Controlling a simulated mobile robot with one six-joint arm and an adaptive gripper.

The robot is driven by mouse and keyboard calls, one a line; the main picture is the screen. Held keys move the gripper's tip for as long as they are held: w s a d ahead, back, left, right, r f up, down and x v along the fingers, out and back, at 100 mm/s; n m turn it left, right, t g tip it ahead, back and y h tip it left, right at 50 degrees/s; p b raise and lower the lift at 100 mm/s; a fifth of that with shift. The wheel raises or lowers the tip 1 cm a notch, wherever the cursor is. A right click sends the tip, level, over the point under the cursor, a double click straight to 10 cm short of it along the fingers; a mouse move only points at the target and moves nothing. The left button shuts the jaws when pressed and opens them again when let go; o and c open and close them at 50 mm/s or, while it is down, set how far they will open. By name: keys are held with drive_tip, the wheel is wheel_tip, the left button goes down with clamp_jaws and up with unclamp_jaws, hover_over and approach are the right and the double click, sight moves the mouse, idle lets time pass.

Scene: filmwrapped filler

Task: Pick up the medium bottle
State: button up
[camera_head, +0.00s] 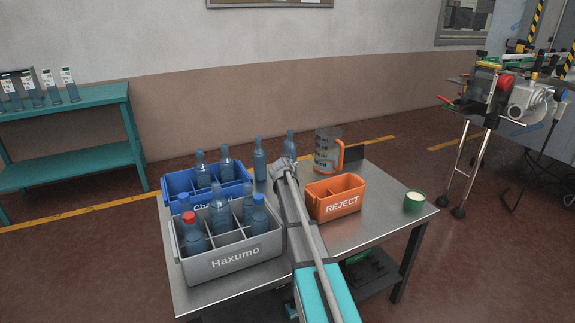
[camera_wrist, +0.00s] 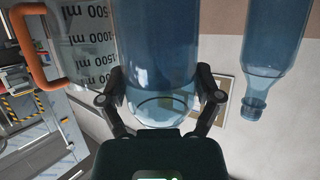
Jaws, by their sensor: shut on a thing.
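A clear blue bottle (camera_wrist: 158,35) fills the middle of the wrist view, between the two fingers of my gripper (camera_wrist: 160,78), which is shut on it. In the head view the neck of this bottle (camera_head: 290,139) rises behind my gripper (camera_head: 286,166). My gripper and arm hide its lower part, so I cannot tell whether it touches the table. A second blue bottle (camera_head: 259,160) stands upright to its left, apart from it; it also shows at the right of the wrist view (camera_wrist: 272,50).
A measuring jug (camera_head: 327,150) stands to the right of the held bottle. An orange REJECT box (camera_head: 335,204), a green round container (camera_head: 414,202), a blue crate (camera_head: 176,187) and a grey Haxumo crate (camera_head: 235,257) with bottles share the table (camera_head: 385,216). Its right side is mostly clear.

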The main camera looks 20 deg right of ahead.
sight(289, 151)
drive_tip(key=s+r+p, duration=0.1)
drive_tip(key=r+p, duration=0.1)
drive_tip(key=s+a+r+p, duration=0.1)
drive_tip(key=s+r+p, duration=0.1)
drive_tip(key=r+p, duration=0.1)
drive_tip(key=s+r+p, duration=0.2)
drive_tip(key=r, duration=0.1)
drive_tip(key=shift+a+r+p, duration=0.15)
drive_tip(key=shift+a+p, duration=0.15)
drive_tip(key=shift+a, duration=0.1)
drive_tip(key=s+d+p+v, duration=0.1)
drive_tip(key=p+v, duration=0.2)
drive_tip(key=v, duration=0.6)
drive_tip(key=shift+d, duration=0.3)
drive_tip(key=shift+s, duration=0.1)
wheel_tip(289, 151, up, 17)
drive_tip(key=p, duration=1.7)
drive_tip(key=shift+a, duration=0.1)
idle(0.5)
